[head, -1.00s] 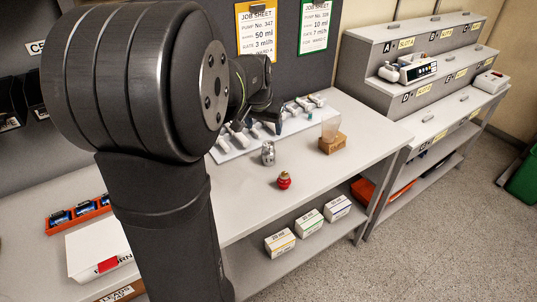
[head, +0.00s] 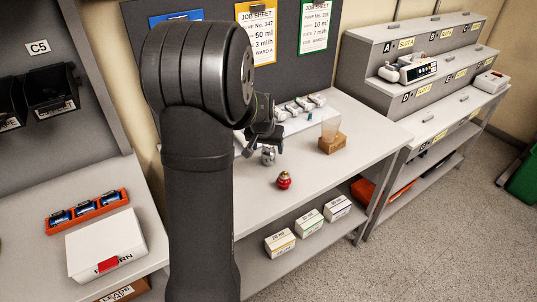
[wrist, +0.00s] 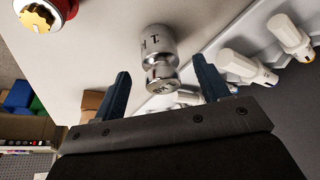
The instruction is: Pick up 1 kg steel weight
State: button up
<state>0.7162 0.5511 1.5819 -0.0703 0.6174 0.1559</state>
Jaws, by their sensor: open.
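The steel weight (wrist: 157,50) is a shiny cylinder with a knob and a "1" marking, standing on the bench. In the wrist view it lies ahead of and between the two blue fingers of my gripper (wrist: 162,90), with its knob end nearest them. The fingers are apart and do not appear to touch it. In the head view my gripper (head: 262,132) is just above the weight (head: 268,156), partly covering it. How far the fingers are from the weight is hard to tell.
A clear beaker (head: 330,128) sits on a wooden block (head: 333,144) to the right. The bench front is mostly clear.

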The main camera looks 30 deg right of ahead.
aim_at(269, 152)
jog(key=x, duration=0.5)
jog(key=shift+c, duration=0.5)
grip_shut()
jog(key=shift+r, duration=0.15)
